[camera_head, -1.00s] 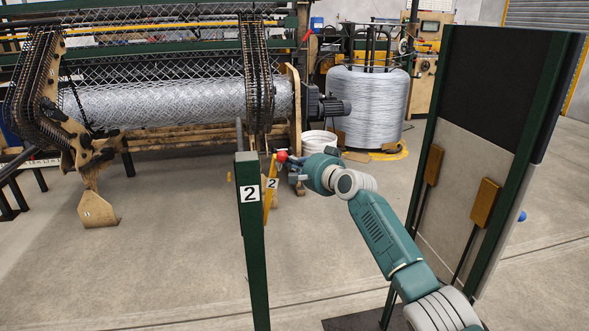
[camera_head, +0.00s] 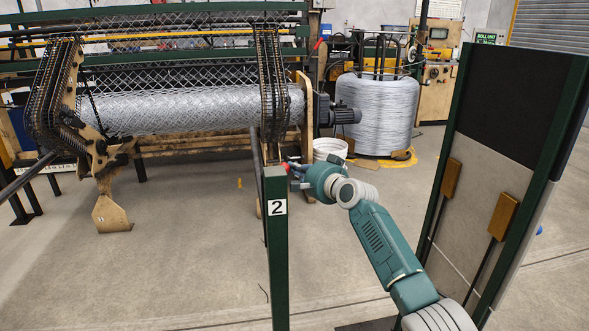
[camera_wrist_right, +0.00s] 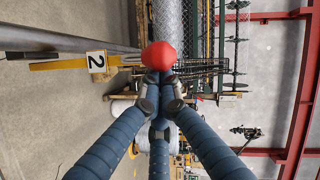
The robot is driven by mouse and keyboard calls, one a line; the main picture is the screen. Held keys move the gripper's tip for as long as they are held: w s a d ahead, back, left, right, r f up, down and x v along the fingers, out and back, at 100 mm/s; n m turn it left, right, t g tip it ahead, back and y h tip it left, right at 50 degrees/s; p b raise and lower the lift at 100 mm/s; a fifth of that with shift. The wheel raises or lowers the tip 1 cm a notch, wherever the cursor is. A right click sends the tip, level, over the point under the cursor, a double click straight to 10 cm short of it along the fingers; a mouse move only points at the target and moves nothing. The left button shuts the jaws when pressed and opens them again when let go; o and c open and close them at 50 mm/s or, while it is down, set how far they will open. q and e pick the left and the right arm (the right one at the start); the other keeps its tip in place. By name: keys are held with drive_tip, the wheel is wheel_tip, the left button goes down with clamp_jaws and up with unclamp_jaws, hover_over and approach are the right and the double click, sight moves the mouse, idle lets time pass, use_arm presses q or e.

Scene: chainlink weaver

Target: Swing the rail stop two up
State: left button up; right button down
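Rail stop two (camera_wrist_right: 70,64) is a yellow bar with a white "2" label in the right wrist view. A red knob (camera_wrist_right: 158,55) is at its end, and it also shows in the head view (camera_head: 285,167) beside the post top. In the head view the dark green post (camera_head: 277,250), marked "2", hides the yellow bar. My right gripper (camera_wrist_right: 160,84) has its blue fingers drawn together against the knob; it also shows in the head view (camera_head: 296,175), just right of the post. My left gripper is out of view.
A mesh roll (camera_head: 190,108) lies in the weaving machine behind the post. A wire coil (camera_head: 376,113) and a white bucket (camera_head: 330,150) stand at the back. A green-framed panel (camera_head: 480,160) stands right of my arm. Open floor (camera_head: 190,260) lies left of the post.

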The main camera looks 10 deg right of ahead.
drive_tip(key=c, duration=2.5)
unclamp_jaws()
drive_tip(key=o, duration=1)
drive_tip(key=shift+o, duration=0.2)
drive_tip(key=v, duration=1.2)
drive_tip(key=shift+f, duration=0.1)
